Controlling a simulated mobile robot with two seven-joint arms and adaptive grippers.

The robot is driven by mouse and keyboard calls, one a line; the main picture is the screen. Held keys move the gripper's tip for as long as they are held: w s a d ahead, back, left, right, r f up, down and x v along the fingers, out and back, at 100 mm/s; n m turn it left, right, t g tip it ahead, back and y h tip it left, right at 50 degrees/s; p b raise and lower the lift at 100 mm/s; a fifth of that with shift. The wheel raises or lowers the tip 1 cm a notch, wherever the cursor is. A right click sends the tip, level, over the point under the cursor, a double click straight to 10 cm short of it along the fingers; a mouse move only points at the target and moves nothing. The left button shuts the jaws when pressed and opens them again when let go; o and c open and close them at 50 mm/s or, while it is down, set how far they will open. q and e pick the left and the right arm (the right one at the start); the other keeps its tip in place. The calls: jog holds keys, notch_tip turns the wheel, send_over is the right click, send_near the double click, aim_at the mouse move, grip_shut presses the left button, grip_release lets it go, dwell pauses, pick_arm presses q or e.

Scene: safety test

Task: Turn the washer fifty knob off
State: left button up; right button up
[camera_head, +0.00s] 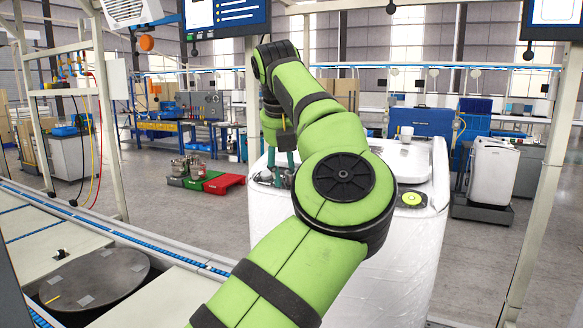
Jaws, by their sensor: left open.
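A white washer (400,265) wrapped in clear plastic stands in front of me, partly hidden by my green left arm. My left gripper (281,178) points down at the washer's top left part, with its teal fingers apart. Any knob there is hidden or too small to make out, and I cannot tell whether the fingers touch anything. A round yellow-green part (412,198) sits on a dark panel on the washer's top right. I cannot tell whether it is the named knob. My right gripper is not in view.
A roller conveyor (150,240) with a dark round plate (95,278) runs along the left. A second white machine (493,170) stands on a dark base at the right. Upright posts (545,190) and hanging screens (225,14) frame the station. Red and green crates (222,183) lie behind.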

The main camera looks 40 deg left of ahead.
pick_arm(q)
jog(key=shift+w+a+f, duration=0.2)
jog(key=shift+a+f, duration=0.05)
jog(key=shift+f, duration=0.05)
jog(key=shift+s+d+r, duration=0.1)
jog(key=shift+s+d, duration=0.05)
jog(key=c, duration=1)
grip_shut()
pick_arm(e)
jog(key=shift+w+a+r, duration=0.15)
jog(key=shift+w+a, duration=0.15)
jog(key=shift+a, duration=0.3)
